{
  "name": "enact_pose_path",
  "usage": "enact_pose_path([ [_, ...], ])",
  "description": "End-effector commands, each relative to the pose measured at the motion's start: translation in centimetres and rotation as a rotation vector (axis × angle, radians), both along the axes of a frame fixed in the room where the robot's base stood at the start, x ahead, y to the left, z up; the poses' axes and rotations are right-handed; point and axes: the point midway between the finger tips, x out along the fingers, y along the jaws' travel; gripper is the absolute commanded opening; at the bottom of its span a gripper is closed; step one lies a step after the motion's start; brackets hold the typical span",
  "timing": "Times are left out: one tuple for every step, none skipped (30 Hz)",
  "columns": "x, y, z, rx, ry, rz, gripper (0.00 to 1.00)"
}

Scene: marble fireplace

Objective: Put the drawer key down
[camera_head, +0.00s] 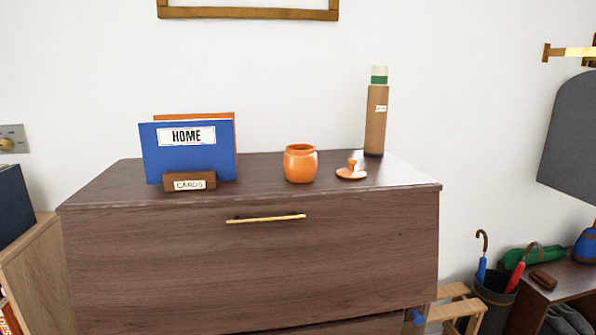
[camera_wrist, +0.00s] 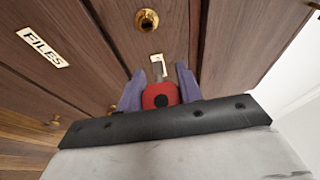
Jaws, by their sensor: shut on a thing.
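The drawer key has a round red head (camera_wrist: 160,95) with a dark dot and a grey shaft. In the wrist view my gripper (camera_wrist: 159,88) has its two purple fingers on either side of the red head, shut on it. The shaft points away from me toward a small pale plate (camera_wrist: 158,60) on the brown wooden front. I cannot tell whether the key's tip is in the plate or only in front of it. I cannot make out the key in the head view.
A FILES label (camera_wrist: 43,47) and a round brass fitting (camera_wrist: 147,20) are on the wooden fronts. On the dark chest (camera_head: 110,190) stand a blue HOME folder (camera_head: 165,150), an orange jar (camera_head: 300,163), its lid (camera_head: 351,172) and a cardboard tube (camera_head: 376,120). Bare top lies between them.

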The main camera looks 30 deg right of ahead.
Motion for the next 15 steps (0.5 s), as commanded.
enact_pose_path([
  [-0.7, 1.5, -1.6, 0.034, 0.037, 0.013, 0.14],
  [-0.7, 1.5, -1.6, 0.034, 0.037, 0.013, 0.14],
  [-0.7, 1.5, -1.6, 0.034, 0.037, 0.013, 0.14],
  [-0.7, 1.5, -1.6, 0.034, 0.037, 0.013, 0.14],
  [-0.7, 1.5, -1.6, 0.034, 0.037, 0.013, 0.14],
  [-0.7, 1.5, -1.6, 0.034, 0.037, 0.013, 0.14],
  [-0.7, 1.5, -1.6, 0.034, 0.037, 0.013, 0.14],
  [-0.7, 1.5, -1.6, 0.034, 0.037, 0.013, 0.14],
  [-0.7, 1.5, -1.6, 0.034, 0.037, 0.013, 0.14],
  [-0.7, 1.5, -1.6, 0.034, 0.037, 0.013, 0.14],
  [-0.6, 1.5, -1.6, 0.033, 0.036, 0.013, 0.14],
  [-0.5, 1.4, -1.6, 0.032, 0.036, 0.013, 0.14],
  [-0.3, 1.4, -1.6, 0.032, 0.035, 0.012, 0.14],
  [0.0, 1.3, -1.6, 0.033, 0.035, 0.012, 0.14],
  [0.4, 1.1, -1.7, 0.033, 0.034, 0.012, 0.14],
])
